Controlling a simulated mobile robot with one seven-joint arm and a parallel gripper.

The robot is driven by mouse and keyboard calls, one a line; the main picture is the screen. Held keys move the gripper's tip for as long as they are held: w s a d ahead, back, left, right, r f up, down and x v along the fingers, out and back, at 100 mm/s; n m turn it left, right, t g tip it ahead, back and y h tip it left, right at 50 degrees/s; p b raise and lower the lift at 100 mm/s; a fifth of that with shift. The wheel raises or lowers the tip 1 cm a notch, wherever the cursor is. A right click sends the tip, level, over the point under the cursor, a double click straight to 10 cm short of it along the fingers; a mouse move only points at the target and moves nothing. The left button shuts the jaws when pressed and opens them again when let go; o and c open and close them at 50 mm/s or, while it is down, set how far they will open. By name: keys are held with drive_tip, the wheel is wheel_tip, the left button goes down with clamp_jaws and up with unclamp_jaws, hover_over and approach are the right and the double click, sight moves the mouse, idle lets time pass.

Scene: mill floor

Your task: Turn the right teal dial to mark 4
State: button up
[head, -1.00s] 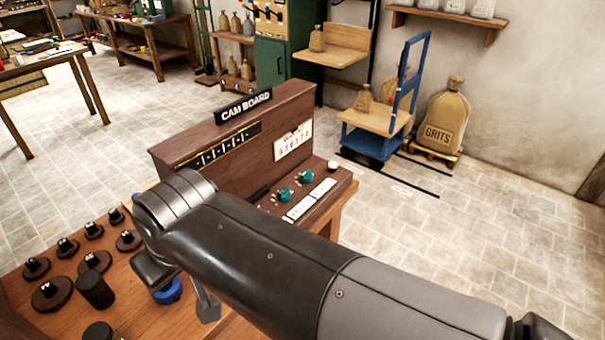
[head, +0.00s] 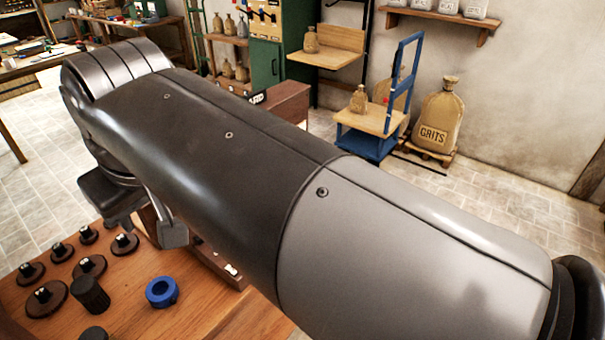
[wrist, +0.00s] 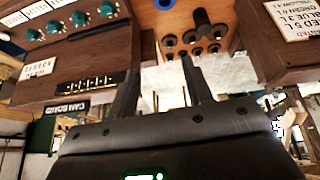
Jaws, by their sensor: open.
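In the wrist view, which shows the board upside down, several teal dials sit in a row on the brown cam board (wrist: 150,80). The dial at the picture's left end (wrist: 33,35) is at the board's right end; the others run up to the top edge (wrist: 107,9). Their marks are too small to read. My gripper (wrist: 161,62) is open and empty, its fingers apart from the dials, which lie to the left in the wrist view. In the head view my arm hides the dials and most of the board; only its top corner (head: 285,103) shows.
Black knobs on round bases (head: 40,297) and a blue ring (head: 162,292) stand on the wooden bench (head: 130,315), close below my arm. A blue trolley (head: 370,145) and a grits sack (head: 437,120) stand beyond. The floor at right is open.

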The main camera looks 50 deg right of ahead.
drive_tip(key=w+d+r+n+g+h, duration=0.1)
drive_tip(key=w+d+r+n+g, duration=0.1)
drive_tip(key=w+d, duration=0.65)
drive_tip(key=w+d+r+n+g+h, duration=0.15)
drive_tip(key=w+d, duration=0.35)
drive_tip(key=d, duration=0.7)
drive_tip(key=s+d+f+n+g+y, duration=0.1)
drive_tip(key=s+d+f, duration=0.1)
drive_tip(key=d, duration=1.2)
drive_tip(key=s+d+f+n+g+y, duration=0.1)
drive_tip(key=s+d+f+n, duration=0.15)
drive_tip(key=d, duration=1.05)
drive_tip(key=shift+m+t, duration=0.25)
drive_tip(key=shift+m, duration=0.05)
drive_tip(key=f, duration=1.9)
drive_tip(key=w+f, duration=0.1)
drive_tip(key=f, duration=0.9)
drive_tip(key=shift+w+d+f, duration=0.1)
drive_tip(key=shift+d+f, duration=0.1)
drive_tip(key=shift+d, duration=0.05)
drive_tip(key=shift+c, duration=0.3)
drive_tip(key=c, duration=0.6)
